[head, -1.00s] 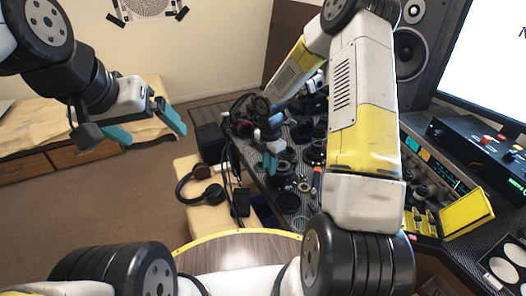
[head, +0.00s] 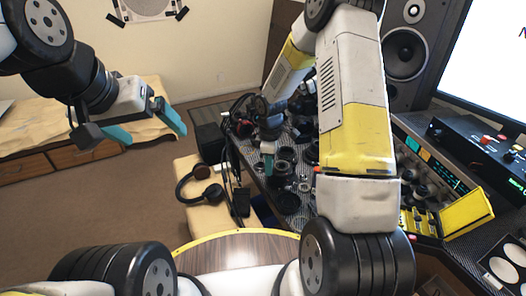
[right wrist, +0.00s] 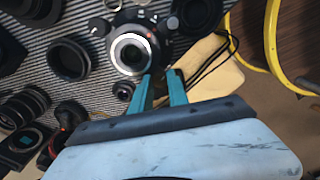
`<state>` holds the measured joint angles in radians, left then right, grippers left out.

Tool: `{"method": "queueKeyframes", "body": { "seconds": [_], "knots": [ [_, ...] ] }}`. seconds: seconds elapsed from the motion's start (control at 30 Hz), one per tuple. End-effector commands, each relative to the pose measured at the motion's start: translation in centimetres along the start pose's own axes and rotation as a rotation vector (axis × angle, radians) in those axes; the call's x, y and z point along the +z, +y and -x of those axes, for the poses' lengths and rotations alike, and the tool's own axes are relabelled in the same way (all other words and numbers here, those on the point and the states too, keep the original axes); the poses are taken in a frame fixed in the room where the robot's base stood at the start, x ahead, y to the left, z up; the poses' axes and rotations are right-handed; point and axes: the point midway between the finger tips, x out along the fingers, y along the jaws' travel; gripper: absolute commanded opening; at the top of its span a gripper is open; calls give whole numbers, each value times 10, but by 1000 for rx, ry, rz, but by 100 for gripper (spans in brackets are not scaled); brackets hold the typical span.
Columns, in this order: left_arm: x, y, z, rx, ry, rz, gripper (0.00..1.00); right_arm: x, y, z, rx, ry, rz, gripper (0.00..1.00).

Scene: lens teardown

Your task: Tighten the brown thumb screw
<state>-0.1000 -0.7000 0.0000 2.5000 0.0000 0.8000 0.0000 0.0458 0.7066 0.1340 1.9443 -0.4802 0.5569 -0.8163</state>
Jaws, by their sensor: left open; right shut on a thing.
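In the right wrist view a black lens part with a silver ring (right wrist: 130,36) lies on the striped mat. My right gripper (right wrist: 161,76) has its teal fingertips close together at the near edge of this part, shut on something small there. The brown thumb screw cannot be made out; the fingertips hide that spot. In the head view my right gripper (head: 268,164) points down at the crowded bench. My left gripper (head: 146,124) is open and empty, well to the left above the floor, away from the bench.
Several dark lens parts and rings crowd the bench around my right gripper, including a black ring (right wrist: 67,59). Headphones (head: 200,192) lie on a pale seat left of the bench. A speaker (head: 405,50) and an equipment rack (head: 470,150) stand to the right.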

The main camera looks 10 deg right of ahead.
Motion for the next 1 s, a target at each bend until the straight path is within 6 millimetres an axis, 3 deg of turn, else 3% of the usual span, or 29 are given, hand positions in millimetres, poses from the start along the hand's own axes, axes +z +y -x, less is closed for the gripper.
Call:
{"method": "queueKeyframes", "body": {
  "seconds": [0.67, 0.7, 0.8, 1.0],
  "knots": [
    [0, 0, 0, 0, 0, 0, 92, -1, 1, 1, 2, 2, -59, 0],
    [0, 0, 0, 0, 0, 0, 92, -1, 1, 1, 2, 2, -59, 26],
    [0, 0, 0, 0, 0, 0, 92, 0, 1, 1, 2, 1, -59, 43],
    [0, 0, 0, 0, 0, 0, 92, 0, 0, 0, 1, 1, -58, 43]
  ]
}}
